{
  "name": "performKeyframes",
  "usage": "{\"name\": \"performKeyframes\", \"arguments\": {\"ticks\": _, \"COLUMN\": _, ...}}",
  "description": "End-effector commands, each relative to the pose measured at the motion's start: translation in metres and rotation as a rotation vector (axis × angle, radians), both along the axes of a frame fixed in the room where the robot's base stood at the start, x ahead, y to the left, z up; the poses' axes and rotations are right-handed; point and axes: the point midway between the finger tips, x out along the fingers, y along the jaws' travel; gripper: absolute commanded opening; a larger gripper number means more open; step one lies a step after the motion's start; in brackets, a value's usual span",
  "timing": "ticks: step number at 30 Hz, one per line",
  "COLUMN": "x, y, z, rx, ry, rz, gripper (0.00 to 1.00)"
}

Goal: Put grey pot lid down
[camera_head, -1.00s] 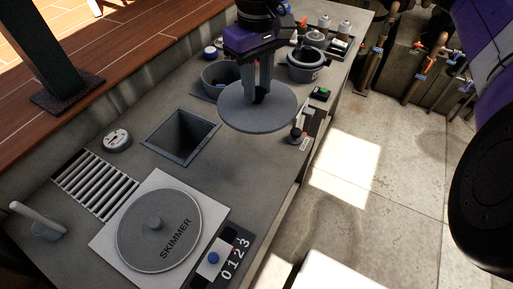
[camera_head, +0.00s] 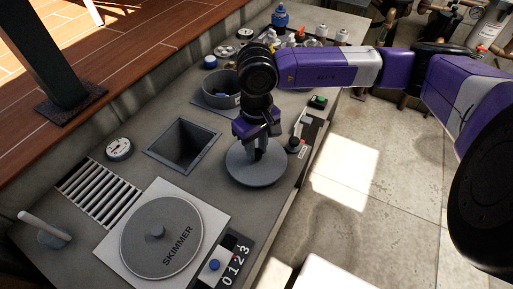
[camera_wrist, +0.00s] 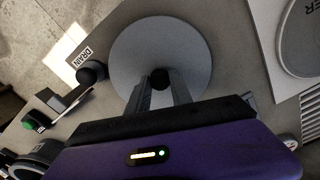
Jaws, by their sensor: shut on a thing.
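The grey pot lid (camera_head: 244,172) is a flat round disc with a dark knob. It lies level at or just above the counter, right of the square opening; I cannot tell if it touches. My gripper (camera_head: 257,152) is above it, pointing down, with its fingers shut on the knob. In the wrist view the lid (camera_wrist: 185,50) fills the upper middle, and my gripper (camera_wrist: 160,82) has a fingertip on each side of the black knob. My arm hides part of the counter behind.
The square opening (camera_head: 183,146) is left of the lid. A grey pot (camera_head: 219,88) stands behind it. A black knob labelled DRAIN (camera_wrist: 92,70) is close beside the lid. The SKIMMER cover (camera_head: 160,237) is in front. Bottles stand at the back. Bare counter lies around the lid.

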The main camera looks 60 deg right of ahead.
Motion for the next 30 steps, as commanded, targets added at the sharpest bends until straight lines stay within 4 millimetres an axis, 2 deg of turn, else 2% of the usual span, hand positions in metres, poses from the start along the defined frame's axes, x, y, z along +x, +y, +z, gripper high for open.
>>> {"name": "performKeyframes", "arguments": {"ticks": 3, "x": -0.0003, "y": 0.0004, "z": -0.0066, "rx": 0.000, "ry": 0.000, "rz": 0.001, "gripper": 0.00}}
{"name": "performKeyframes", "arguments": {"ticks": 15, "x": 0.0000, "y": 0.0003, "z": -0.0107, "rx": 0.000, "ry": 0.000, "rz": 0.002, "gripper": 0.00}}
{"name": "performKeyframes", "arguments": {"ticks": 16, "x": -0.0001, "y": 0.0004, "z": -0.0098, "rx": 0.000, "ry": 0.000, "rz": 0.001, "gripper": 0.30}}
{"name": "performKeyframes", "arguments": {"ticks": 19, "x": -0.0001, "y": 0.0004, "z": -0.0092, "rx": 0.000, "ry": 0.000, "rz": 0.001, "gripper": 0.48}}
{"name": "performKeyframes", "arguments": {"ticks": 30, "x": -0.0001, "y": 0.0004, "z": -0.0069, "rx": 0.000, "ry": 0.000, "rz": 0.001, "gripper": 0.48}}
